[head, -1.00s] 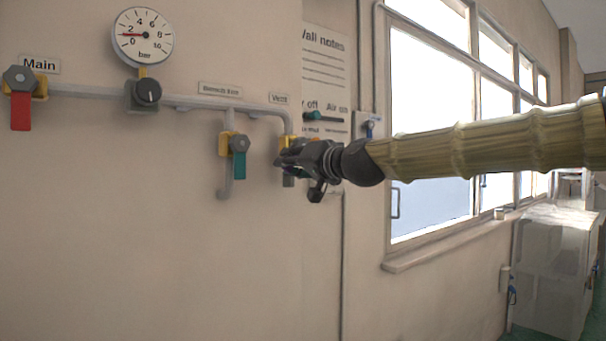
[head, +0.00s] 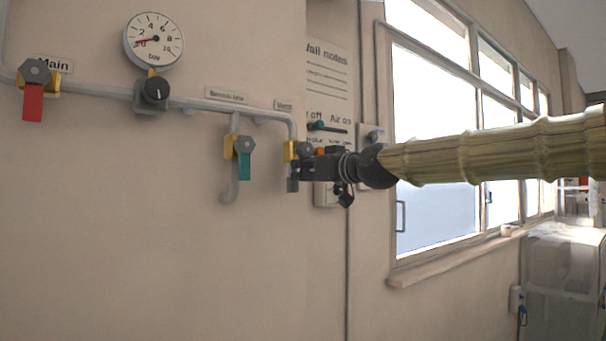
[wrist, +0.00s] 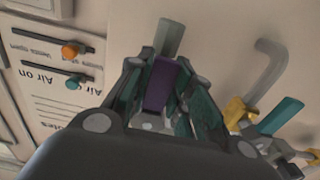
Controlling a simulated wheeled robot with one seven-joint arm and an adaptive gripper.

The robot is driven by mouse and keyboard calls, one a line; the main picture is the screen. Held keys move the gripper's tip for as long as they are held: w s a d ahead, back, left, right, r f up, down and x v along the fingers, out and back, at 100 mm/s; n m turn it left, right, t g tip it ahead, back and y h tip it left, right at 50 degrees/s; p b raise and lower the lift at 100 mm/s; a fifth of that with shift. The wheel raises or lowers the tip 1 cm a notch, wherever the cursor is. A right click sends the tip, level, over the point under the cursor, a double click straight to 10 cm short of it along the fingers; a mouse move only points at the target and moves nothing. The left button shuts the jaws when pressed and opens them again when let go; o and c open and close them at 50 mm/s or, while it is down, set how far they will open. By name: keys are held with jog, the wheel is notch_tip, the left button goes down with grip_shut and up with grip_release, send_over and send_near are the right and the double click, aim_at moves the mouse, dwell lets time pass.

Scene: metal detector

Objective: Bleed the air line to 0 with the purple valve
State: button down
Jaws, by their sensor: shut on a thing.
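My gripper (head: 308,165) is at the rightmost valve (head: 289,151), under the small right-hand label. In the wrist view, the purple handle (wrist: 160,84) lies between the fingers of my gripper (wrist: 165,78), which are shut on it. The handle points along the pipe end. In the head view my gripper hides the purple handle. The round pressure gauge (head: 158,55) is on the wall at upper left. Its red needle points at or very near 0.
The Main valve with a red handle (head: 33,102) is at far left. A black knob (head: 156,90) sits below the gauge. A teal-handled valve (head: 245,166) is close left of my gripper. A wall notes board (head: 328,75) and a window are to the right.

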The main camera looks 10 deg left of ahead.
dwell(0.4)
jog(key=c, duration=1.3)
grip_release()
jog(key=shift+w, duration=0.15)
jog(key=shift+o, duration=0.2)
jog(key=shift+d, duration=0.1)
jog(key=v, duration=1.2)
